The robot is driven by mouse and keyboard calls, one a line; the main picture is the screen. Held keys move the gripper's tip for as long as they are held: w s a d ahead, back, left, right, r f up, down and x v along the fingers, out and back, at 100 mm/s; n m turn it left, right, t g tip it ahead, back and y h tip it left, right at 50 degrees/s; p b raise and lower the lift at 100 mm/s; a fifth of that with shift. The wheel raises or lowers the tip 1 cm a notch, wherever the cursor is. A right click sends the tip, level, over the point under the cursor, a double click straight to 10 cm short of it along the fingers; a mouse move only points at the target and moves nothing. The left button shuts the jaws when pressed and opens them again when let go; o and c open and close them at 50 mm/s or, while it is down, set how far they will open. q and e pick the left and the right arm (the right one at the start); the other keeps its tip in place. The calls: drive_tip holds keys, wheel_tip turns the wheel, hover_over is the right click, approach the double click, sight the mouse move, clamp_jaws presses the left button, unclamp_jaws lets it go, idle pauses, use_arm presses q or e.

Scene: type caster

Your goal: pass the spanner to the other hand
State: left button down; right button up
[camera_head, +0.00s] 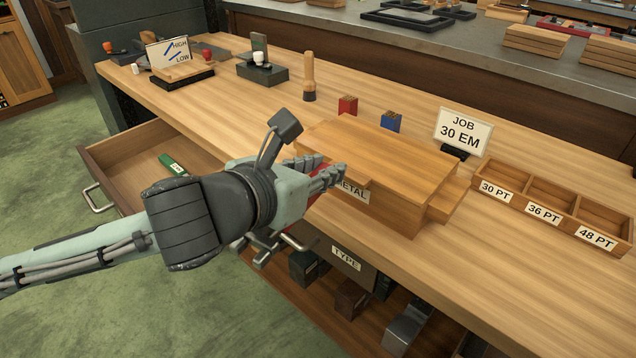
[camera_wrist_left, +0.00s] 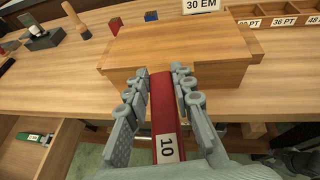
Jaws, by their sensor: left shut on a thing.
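The spanner (camera_wrist_left: 164,105) shows as a red bar with a white label reading 10, pointing forward between the fingers in the left wrist view. In the head view only slivers of red show at the fingers. My left gripper (camera_head: 328,174) is shut on it, with a finger along each side, which the left wrist view (camera_wrist_left: 159,82) also shows. The bar is held in front of the wooden box labelled METAL (camera_head: 400,165), and its far end seems to reach the box front. I cannot tell whether they touch. My right gripper is in neither view.
An open drawer (camera_head: 120,160) with a green labelled piece (camera_head: 172,165) is at left. A JOB 30 EM sign (camera_head: 464,132) and a compartment tray (camera_head: 600,218) stand at right. A wooden-handled tool (camera_head: 309,80) stands behind. Bench top at front right is clear.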

use_arm(q)
drive_tip(key=r+n+y, duration=0.1)
drive_tip(key=r+n+t+y, duration=0.1)
drive_tip(key=n+y, duration=0.1)
drive_tip(key=d+r+n+y, duration=0.1)
drive_tip(key=r+y, duration=0.1)
drive_tip(key=shift+w+n+t, duration=0.3)
drive_tip(key=shift+w, duration=0.1)
drive_tip(key=shift+d+r+n+y, duration=0.15)
drive_tip(key=shift+r+n+y, duration=0.25)
drive_tip(key=shift+y, duration=0.1)
drive_tip(key=shift+w+r+n+y, duration=0.1)
drive_tip(key=shift+r+n+y, duration=0.1)
drive_tip(key=shift+n+y, duration=0.25)
